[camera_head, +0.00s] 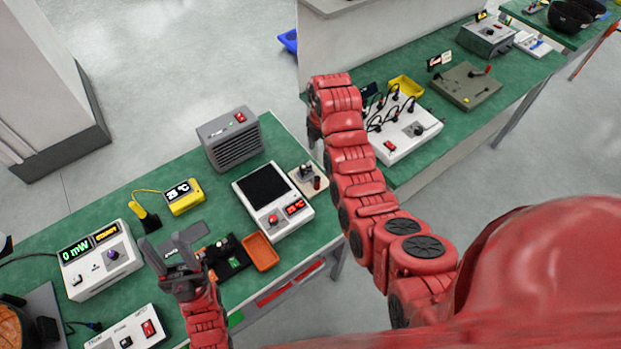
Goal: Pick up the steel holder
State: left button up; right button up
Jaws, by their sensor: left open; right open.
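I cannot tell for sure which thing is the steel holder. A small beige board with a metal-looking part and a dark, red-topped post (308,179) lies at the right edge of the near green bench. A black fixture with small metal parts (230,260) lies just right of my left gripper. My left gripper (171,252) is open above the bench's front part, over a dark grey flat piece (186,236); no object shows between its fingers. My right gripper (313,128) is mostly hidden behind its red arm, beyond the beige board near the gap between the benches.
An orange tray (261,252) sits beside the black fixture. A white hotplate-like unit (272,203), a grey heater box (231,141), a yellow meter (184,197) and a white power meter (101,262) crowd the bench. A wired white box (403,130) stands on the far bench.

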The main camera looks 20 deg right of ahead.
jog(key=b, duration=0.9)
send_over(318, 178)
jog(key=f, duration=0.5)
jog(key=s+f, duration=0.1)
jog(key=f, duration=0.2)
jog(key=shift+f, duration=0.2)
notch_tip(318, 178, down, 3)
jog(key=p, duration=0.3)
jog(key=shift+w, duration=0.1)
jog(key=shift+f, duration=0.25)
jog(key=shift+w+f+p, duration=0.15)
jog(key=shift+f+p, duration=0.5)
jog(key=shift+p, duration=0.3)
jog(key=shift+w+f, duration=0.1)
jog(key=shift+f, duration=0.8)
jog(key=shift+w+f, duration=0.15)
jog(key=shift+f, duration=0.95)
